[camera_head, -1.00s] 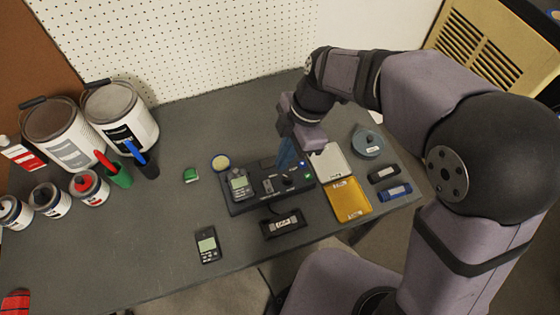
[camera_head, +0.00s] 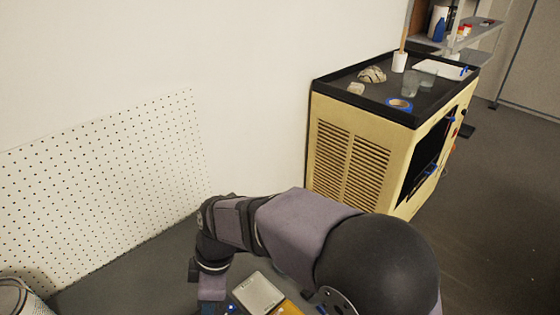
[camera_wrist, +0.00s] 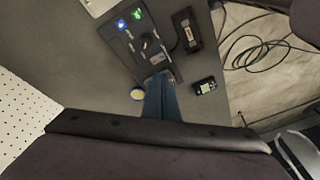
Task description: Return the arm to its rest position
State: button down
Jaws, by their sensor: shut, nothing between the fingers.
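My gripper (camera_wrist: 161,78) shows in the wrist view with its two blue fingers together and nothing between them. In the head view my bent arm comes in from the lower right, and the wrist end is at the bottom edge with the fingertips out of frame.
A black labelled block (camera_wrist: 186,30) and a handheld meter (camera_wrist: 204,87) lie beside the dock. White pegboard (camera_head: 110,180) backs the bench; a cream cabinet (camera_head: 350,165) stands behind my arm.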

jog(key=s+d+f+m+h, duration=0.25)
jog(key=d+f+m, duration=0.25)
jog(key=d+m, duration=0.65)
jog(key=d+r+m+t+p, duration=0.1)
jog(key=d+m, duration=0.3)
jog(key=d, duration=0.5)
jog(key=d+r+m+p, duration=0.2)
jog(key=d+r+m, duration=0.1)
jog(key=d, duration=0.7)
jog(key=shift+r+m+t, duration=0.3)
jog(key=shift+m+t, duration=0.1)
jog(key=shift+m, duration=0.25)
